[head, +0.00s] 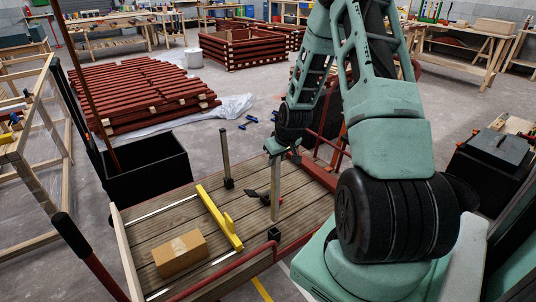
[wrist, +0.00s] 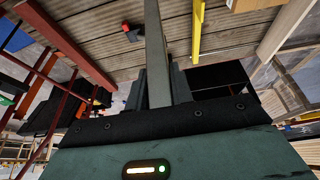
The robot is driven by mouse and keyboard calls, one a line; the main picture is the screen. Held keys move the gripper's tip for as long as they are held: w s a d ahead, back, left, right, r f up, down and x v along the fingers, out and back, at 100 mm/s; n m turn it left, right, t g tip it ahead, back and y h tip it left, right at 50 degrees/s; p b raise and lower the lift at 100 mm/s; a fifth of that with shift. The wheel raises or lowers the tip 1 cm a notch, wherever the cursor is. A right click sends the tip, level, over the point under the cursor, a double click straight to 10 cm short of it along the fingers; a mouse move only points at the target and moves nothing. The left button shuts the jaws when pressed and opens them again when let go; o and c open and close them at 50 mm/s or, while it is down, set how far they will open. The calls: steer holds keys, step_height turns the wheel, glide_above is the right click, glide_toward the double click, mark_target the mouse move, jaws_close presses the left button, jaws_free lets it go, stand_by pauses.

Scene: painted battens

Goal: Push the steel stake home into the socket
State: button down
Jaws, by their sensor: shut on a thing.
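The steel stake (head: 275,198) is a grey upright bar. My gripper (head: 275,150) is shut on it near its top, and in the wrist view my gripper (wrist: 165,100) has the stake (wrist: 156,45) between its dark fingers. A small black socket (head: 274,235) sits at the near edge of the plank deck. The lower end of the held stake is just above or at the socket's mouth in the head view; I cannot tell whether it has entered. The socket is not clearly visible in the wrist view.
Another stake (head: 226,156) stands upright at the deck's far edge. A yellow level-like bar (head: 218,217), a cardboard box (head: 180,253) and a black-and-red clamp (head: 252,194) lie on the plank deck (head: 150,222). A black bin (head: 145,172) stands left beyond it.

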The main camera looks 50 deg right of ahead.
mark_target(277, 183)
steer(key=shift+r, duration=0.1)
stand_by(0.4)
steer(key=shift+f+b, duration=1.8)
steer(key=shift+f, duration=1.2)
steer(key=shift+f+b, duration=1.75)
steer(key=shift+f, duration=1.8)
steer(key=c, duration=1.1)
jaws_free()
steer(key=shift+c, duration=0.2)
steer(key=shift+s, duration=0.1)
steer(key=p+v, duration=0.4)
steer(key=v, duration=1.3)
steer(key=shift+s+r, duration=0.15)
steer(key=shift+r, duration=0.05)
